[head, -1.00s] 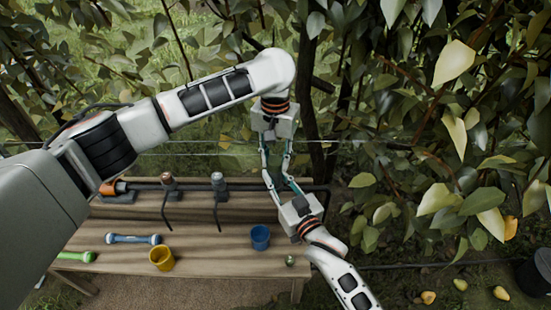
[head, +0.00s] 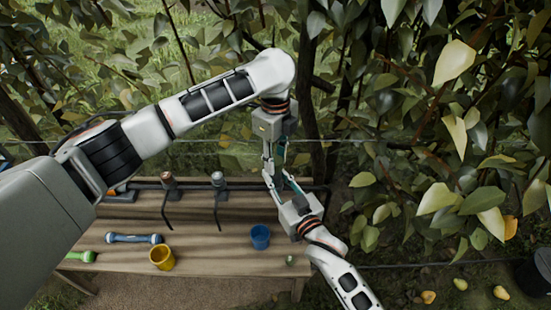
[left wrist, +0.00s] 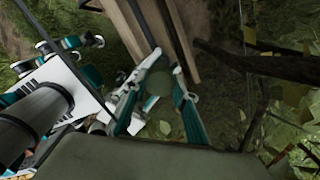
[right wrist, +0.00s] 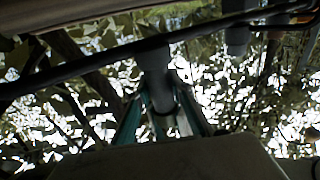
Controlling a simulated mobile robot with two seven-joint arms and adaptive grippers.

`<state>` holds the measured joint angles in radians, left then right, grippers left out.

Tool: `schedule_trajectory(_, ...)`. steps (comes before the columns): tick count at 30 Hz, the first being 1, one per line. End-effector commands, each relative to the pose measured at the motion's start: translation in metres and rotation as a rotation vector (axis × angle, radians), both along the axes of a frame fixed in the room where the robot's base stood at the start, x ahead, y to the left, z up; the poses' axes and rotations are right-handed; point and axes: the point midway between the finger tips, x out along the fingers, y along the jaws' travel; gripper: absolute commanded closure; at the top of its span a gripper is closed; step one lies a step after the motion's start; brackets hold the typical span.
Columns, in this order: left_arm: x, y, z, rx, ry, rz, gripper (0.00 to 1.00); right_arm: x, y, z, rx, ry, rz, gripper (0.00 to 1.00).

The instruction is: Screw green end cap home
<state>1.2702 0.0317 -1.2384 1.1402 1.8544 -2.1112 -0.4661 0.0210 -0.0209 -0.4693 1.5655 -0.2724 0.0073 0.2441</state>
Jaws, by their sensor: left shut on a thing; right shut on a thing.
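My left gripper (head: 268,158) points down above the table's back right part. In the left wrist view, its fingers (left wrist: 160,82) are shut around a dull green round piece (left wrist: 154,84), which looks like the green end cap. My right gripper (head: 277,184) comes from below and faces the left one. In the right wrist view, its fingers (right wrist: 160,112) are shut on a grey tube (right wrist: 156,80) that stands upright between them. The fingers hide the joint between cap and tube, so I cannot tell how far the cap is on.
The wooden table (head: 200,262) holds a blue cup (head: 260,237), a yellow cup (head: 162,257), a blue-handled piece (head: 133,238), a green-handled piece (head: 80,256) and a small green item (head: 290,260). A dark rail runs along the back. Leafy branches crowd the right.

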Motion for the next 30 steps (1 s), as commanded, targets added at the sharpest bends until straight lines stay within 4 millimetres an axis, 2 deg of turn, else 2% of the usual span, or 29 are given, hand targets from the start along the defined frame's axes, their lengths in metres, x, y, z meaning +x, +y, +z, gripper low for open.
schedule_trajectory(6, 0.0013, 0.0006, 0.0004, 0.001, -0.003, -0.405, 0.98, -0.0013, 0.0007, -0.0014, -0.001, 0.002, 0.002, 1.0)
schedule_trajectory(12, 0.0012, 0.0003, 0.0003, 0.001, -0.003, -0.74, 0.98, -0.0013, 0.0008, -0.0013, -0.001, 0.002, 0.002, 1.0)
schedule_trajectory(17, 0.0015, 0.0003, 0.0006, 0.0, -0.004, -0.763, 0.98, -0.0013, 0.0009, -0.0013, -0.001, 0.002, 0.002, 1.0)
schedule_trajectory(18, 0.0015, 0.0003, 0.0007, 0.0, -0.004, -0.762, 0.67, -0.0013, 0.0009, -0.0013, -0.001, 0.002, 0.002, 1.0)
schedule_trajectory(20, 0.0013, 0.0003, 0.0006, 0.0, -0.004, -0.762, 0.53, -0.0014, 0.001, -0.0012, -0.001, 0.002, 0.002, 1.0)
schedule_trajectory(30, 0.0005, 0.0, 0.0007, -0.001, -0.002, -0.761, 0.53, -0.0012, 0.0008, -0.0014, -0.001, 0.002, 0.002, 1.0)
